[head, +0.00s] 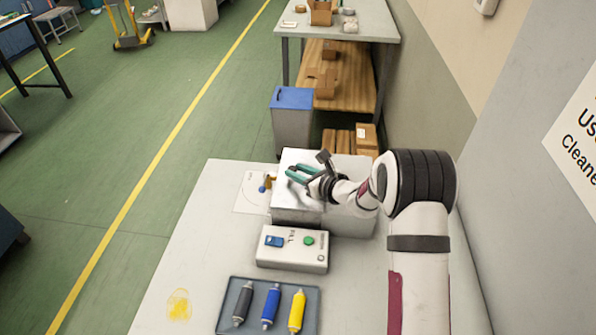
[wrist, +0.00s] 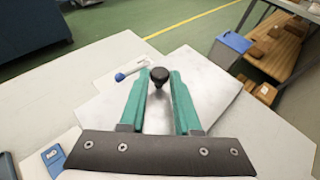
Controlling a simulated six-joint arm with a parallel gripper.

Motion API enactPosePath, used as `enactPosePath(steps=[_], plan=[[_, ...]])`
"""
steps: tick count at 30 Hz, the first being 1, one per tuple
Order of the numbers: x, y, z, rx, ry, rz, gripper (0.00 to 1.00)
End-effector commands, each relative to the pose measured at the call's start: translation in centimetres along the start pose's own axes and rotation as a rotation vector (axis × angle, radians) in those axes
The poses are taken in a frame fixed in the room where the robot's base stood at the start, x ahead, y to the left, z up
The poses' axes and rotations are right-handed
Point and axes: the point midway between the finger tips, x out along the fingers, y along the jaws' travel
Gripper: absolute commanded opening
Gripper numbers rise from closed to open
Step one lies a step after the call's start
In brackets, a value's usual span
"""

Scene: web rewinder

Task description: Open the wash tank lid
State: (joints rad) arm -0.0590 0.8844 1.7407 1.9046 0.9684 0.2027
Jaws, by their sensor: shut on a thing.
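The wash tank (head: 297,215) is a metal box on the white table, with a shiny flat lid (head: 290,160) on top. The lid also shows in the wrist view (wrist: 205,85) as a pale silver plate. A black knob (wrist: 160,74) stands on it. My gripper (wrist: 158,76) has its teal fingers shut on the knob, one on each side. In the head view my gripper (head: 290,174) reaches over the lid from the right, and the knob is not clear there. The lid looks flat; I cannot tell whether it is slightly raised.
A control box (head: 292,250) with a blue switch and green button sits in front of the tank. A tray (head: 225,318) holds grey, blue and yellow bottles. A small blue-tipped part (wrist: 120,77) lies left of the tank. A blue-lidded bin (head: 292,125) stands behind the table.

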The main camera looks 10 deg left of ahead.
Motion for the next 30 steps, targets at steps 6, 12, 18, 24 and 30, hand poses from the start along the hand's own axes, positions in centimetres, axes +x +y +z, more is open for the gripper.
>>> enactPosePath(steps=[6,12,18,24,30], plan=[[-2.3,-2.6,-0.9,0.001,-0.002,-0.003,0.00],[-5.8,-6.5,-2.3,0.001,-0.004,-0.003,0.00],[-7.7,-8.4,-3.1,0.000,-0.004,-0.001,0.00],[-7.9,-8.6,-3.2,0.000,-0.003,0.001,0.00],[-7.9,-8.6,-3.2,-0.001,-0.003,0.000,0.40]])
